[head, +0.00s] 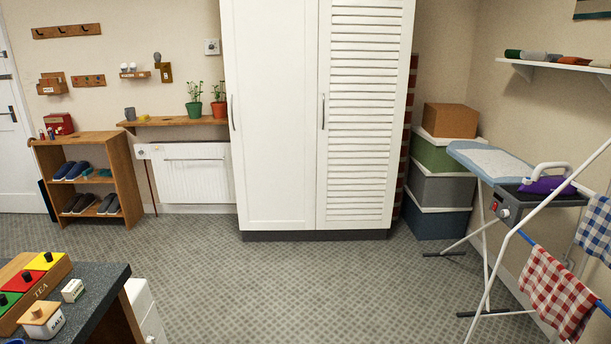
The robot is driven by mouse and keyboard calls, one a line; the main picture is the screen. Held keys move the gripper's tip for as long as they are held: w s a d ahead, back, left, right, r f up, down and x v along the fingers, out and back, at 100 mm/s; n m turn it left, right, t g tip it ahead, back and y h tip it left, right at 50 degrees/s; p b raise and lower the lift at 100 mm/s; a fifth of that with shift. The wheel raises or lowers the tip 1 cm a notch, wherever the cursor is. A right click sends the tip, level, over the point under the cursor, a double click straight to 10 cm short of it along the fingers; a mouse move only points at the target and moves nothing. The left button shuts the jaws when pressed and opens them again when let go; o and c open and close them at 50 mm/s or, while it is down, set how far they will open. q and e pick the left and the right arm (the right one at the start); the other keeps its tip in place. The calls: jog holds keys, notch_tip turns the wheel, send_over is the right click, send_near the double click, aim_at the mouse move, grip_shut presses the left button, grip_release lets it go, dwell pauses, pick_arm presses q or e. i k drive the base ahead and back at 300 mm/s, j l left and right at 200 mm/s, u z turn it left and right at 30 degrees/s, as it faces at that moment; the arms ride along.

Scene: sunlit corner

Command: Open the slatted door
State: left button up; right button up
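The slatted door (361,120) is the right-hand door of a tall white cupboard at the back centre. It is shut, and its dark vertical handle (323,112) sits at its left edge. The left-hand door (270,130) is plain and also shut, with a dark handle (233,112) at its left edge. Neither of my grippers shows in the head view.
An ironing board (487,160) with a purple iron (548,186) and a drying rack with cloths (556,288) stand at the right. Stacked boxes (440,188) are beside the cupboard. A dark counter (93,300) is at the near left. Carpet (300,290) before the cupboard is clear.

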aim_at(365, 47)
jog(key=i+l+z, duration=0.2)
jog(key=i, duration=0.45)
jog(key=i+j+z, duration=0.15)
jog(key=i, duration=0.45)
jog(key=i+z, duration=0.2)
jog(key=i, duration=0.45)
jog(key=i+j+z, duration=0.15)
jog(key=i, duration=0.5)
jog(key=j, duration=0.1)
